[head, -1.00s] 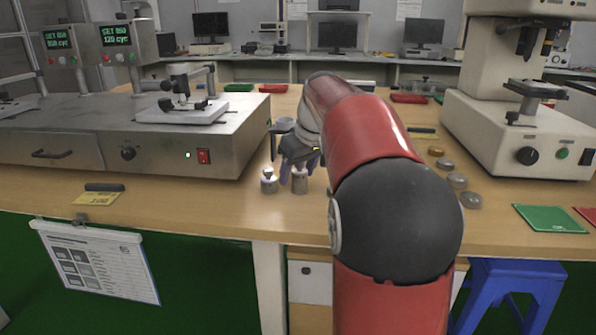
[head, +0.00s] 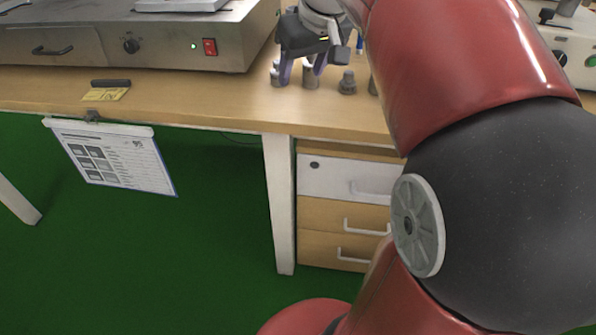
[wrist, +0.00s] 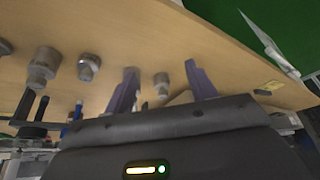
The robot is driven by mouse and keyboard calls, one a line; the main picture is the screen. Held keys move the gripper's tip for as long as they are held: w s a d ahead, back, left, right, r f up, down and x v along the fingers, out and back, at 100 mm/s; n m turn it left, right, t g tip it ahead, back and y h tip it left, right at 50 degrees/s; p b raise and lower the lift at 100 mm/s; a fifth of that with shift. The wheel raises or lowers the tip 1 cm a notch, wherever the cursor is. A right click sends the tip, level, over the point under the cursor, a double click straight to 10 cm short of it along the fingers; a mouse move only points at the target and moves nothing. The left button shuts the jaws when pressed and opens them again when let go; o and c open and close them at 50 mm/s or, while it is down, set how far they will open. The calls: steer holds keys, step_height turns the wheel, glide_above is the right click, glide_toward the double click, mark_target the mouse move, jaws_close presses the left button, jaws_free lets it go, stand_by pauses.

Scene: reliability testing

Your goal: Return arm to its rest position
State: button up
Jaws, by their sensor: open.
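My red arm (head: 450,60) with a black joint fills the right of the head view and reaches over the workbench (head: 180,100). My gripper (head: 302,72) is open, its two purple fingers pointing down among small metal cylinders at the bench's front. One cylinder (head: 310,78) shows near the fingers, and another (head: 277,76) is at the left. In the wrist view, the gripper (wrist: 163,85) has its fingers spread, with a small metal piece (wrist: 161,84) seen between them. I cannot tell whether the fingers touch any cylinder.
More metal cylinders (head: 347,83) stand right of the gripper. A grey steel machine (head: 100,45) with a red switch is at the left. A clipboard (head: 110,158) hangs from the bench edge. A drawer unit (head: 342,215) stands below. Green floor is open at left.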

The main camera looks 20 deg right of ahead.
steer(key=s+a+f, duration=0.4)
steer(key=s+f, duration=0.3)
steer(key=s, duration=0.1)
steer(key=s+a+f+m+t, duration=0.1)
steer(key=s+a+f, duration=0.4)
steer(key=s+f, duration=0.2)
steer(key=shift+s+f, duration=0.2)
steer(key=shift+s, duration=0.9)
steer(key=shift+o, duration=0.3)
steer(key=shift+a, duration=0.1)
